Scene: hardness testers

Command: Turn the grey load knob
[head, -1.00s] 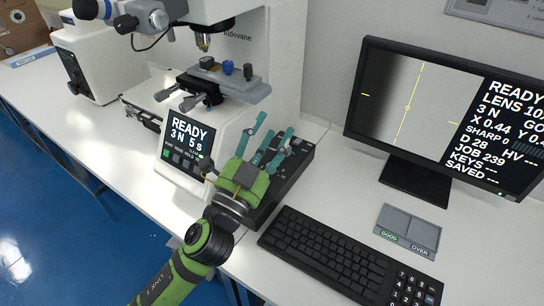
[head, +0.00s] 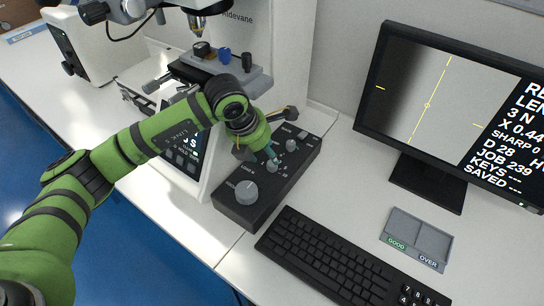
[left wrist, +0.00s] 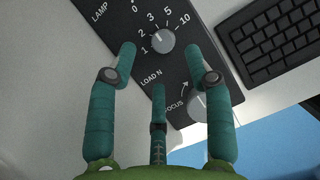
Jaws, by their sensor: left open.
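The grey load knob (head: 272,167) is the middle knob on the black control box (head: 305,165). In the left wrist view the load knob (left wrist: 160,41) sits in a dial marked 1, 2, 3, 5, 10, beside the label LOAD N. Its white mark points up-left, near the 3. My left gripper (head: 268,153) reaches down over the box, and its fingers partly overlap the knob in the head view. In the left wrist view the gripper's teal fingers (left wrist: 161,50) are spread open on either side of the knob, with gaps. The third finger is below it. My right gripper is not in view.
The larger focus knob (head: 246,191) is close by on the near end of the box; the lamp knob (head: 291,145) is on the far side. A keyboard (head: 325,260) lies to the right. The tester's screen stands left, partly hidden by my arm.

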